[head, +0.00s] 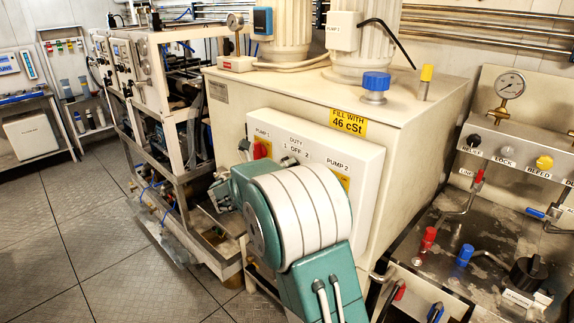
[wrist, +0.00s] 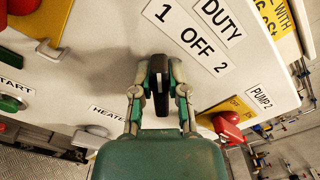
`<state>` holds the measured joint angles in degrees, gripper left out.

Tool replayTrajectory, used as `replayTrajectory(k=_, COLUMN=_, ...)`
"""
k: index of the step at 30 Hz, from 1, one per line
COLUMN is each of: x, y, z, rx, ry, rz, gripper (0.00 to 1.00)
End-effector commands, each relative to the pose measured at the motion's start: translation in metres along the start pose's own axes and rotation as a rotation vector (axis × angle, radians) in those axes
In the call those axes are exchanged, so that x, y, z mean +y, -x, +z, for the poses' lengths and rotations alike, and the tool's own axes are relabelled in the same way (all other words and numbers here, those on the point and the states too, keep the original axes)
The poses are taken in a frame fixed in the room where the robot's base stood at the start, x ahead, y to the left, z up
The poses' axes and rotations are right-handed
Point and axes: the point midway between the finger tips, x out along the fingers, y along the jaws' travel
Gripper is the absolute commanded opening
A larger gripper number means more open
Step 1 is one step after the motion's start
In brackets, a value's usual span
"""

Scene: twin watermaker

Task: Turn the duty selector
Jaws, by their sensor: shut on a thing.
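The duty selector (wrist: 158,66) is a black bar-shaped knob on the white pump panel (wrist: 110,25) in the wrist view. It has a pale pointer line along it. The labels DUTY and 1 OFF 2 (wrist: 190,38) are beside it. My gripper (wrist: 159,82) is shut on the knob, one finger on each side. I cannot tell exactly which position the pointer marks.
A red switch (wrist: 227,126) by the PUMP 2 label and a green START button (wrist: 12,103) are near my gripper. A HEATER label (wrist: 100,114) is below. In the head view, a valve bench (head: 500,215) stands right and a frame rack left; floor is clear at far left.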

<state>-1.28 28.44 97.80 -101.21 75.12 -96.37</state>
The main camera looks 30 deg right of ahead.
Motion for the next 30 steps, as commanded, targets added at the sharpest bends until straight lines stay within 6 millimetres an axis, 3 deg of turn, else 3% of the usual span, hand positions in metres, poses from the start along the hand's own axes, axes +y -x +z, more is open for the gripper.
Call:
replayTrajectory(k=17, x=0.0026, y=0.0013, z=0.0033, rx=-0.010, ry=0.032, rz=0.008, gripper=0.00)
replayTrajectory(k=18, x=0.0025, y=0.0013, z=0.0032, rx=-0.010, ry=0.031, rz=0.008, gripper=0.37)
replayTrajectory(k=19, x=0.0025, y=0.0012, z=0.0030, rx=-0.009, ry=0.031, rz=0.007, gripper=0.51)
replayTrajectory(k=20, x=0.0024, y=0.0012, z=0.0028, rx=-0.008, ry=0.032, rz=0.007, gripper=0.54)
replayTrajectory(k=30, x=0.0008, y=0.0013, z=0.0012, rx=-0.004, ry=0.031, rz=0.003, gripper=0.54)
